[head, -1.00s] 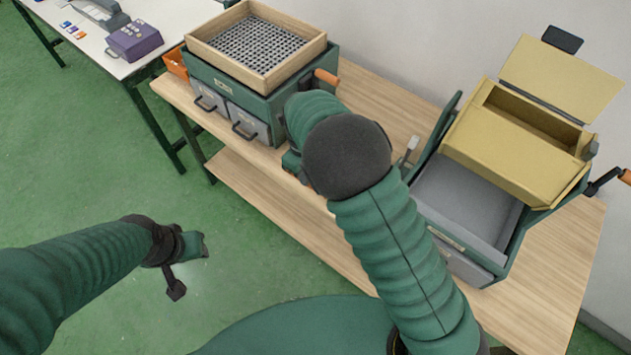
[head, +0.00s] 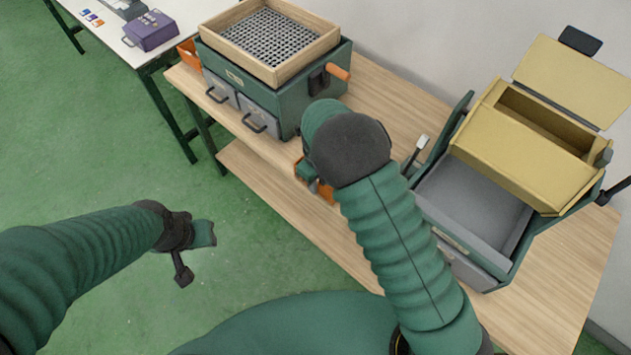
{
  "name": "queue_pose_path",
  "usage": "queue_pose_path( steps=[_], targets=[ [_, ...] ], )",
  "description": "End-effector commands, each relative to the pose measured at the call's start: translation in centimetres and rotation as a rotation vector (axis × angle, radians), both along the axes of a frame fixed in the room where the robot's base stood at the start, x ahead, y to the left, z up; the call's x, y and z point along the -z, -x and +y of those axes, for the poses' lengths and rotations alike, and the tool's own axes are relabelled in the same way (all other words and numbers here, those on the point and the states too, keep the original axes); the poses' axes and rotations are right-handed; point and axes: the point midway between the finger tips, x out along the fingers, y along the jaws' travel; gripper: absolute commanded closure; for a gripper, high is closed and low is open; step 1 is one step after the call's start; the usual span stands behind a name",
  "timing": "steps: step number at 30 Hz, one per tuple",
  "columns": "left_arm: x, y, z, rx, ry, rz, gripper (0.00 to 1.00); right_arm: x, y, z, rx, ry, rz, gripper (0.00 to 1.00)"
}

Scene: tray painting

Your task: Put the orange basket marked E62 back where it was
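An orange basket (head: 188,53) stands at the left end of the wooden bench, beside the green drawer unit; its marking is not readable. Another orange piece (head: 327,192) shows at the front of the bench, right under my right gripper (head: 310,176). It is mostly covered by the gripper and arm, so I cannot tell its full shape, its mark or whether it is gripped. My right gripper's fingers are largely hidden behind its wrist. My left gripper (head: 200,238) hangs over the green floor, away from the bench, with nothing visible in it; its finger gap is unclear.
The green drawer unit (head: 285,97) carries a wooden-framed mesh tray (head: 325,46) and has an orange handle (head: 338,72). A green machine with a yellow hopper (head: 520,140) and grey tray (head: 470,205) stands at the right. A white table (head: 110,35) holds a purple box (head: 150,31).

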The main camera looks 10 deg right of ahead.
Motion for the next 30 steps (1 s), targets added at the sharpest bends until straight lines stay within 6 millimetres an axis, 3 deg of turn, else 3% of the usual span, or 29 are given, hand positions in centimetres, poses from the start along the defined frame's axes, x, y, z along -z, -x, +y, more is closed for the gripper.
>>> queue_pose_path(
  steps=[5,8,15,21,30],
  targets=[
    [0.0,0.0,0.0,0.0,0.0,0.0,0.64,-0.3,0.0,0.2,-0.001,0.002,-0.001,0.75],
    [-0.1,0.0,0.0,0.0,0.0,0.0,0.64,-1.7,-0.1,0.3,-0.002,0.0,-0.003,0.75],
    [-0.2,0.0,0.0,0.0,0.0,0.0,0.64,-7.8,-0.2,0.3,-0.002,0.0,-0.005,0.75],
    [-0.4,0.0,0.0,0.0,0.0,0.0,0.64,-11.4,-0.2,0.3,-0.001,0.0,-0.003,0.75],
    [-0.4,0.0,0.0,0.0,0.0,0.0,0.64,-12.3,0.3,-0.5,-0.075,-0.006,-0.002,0.75]
  ],
)
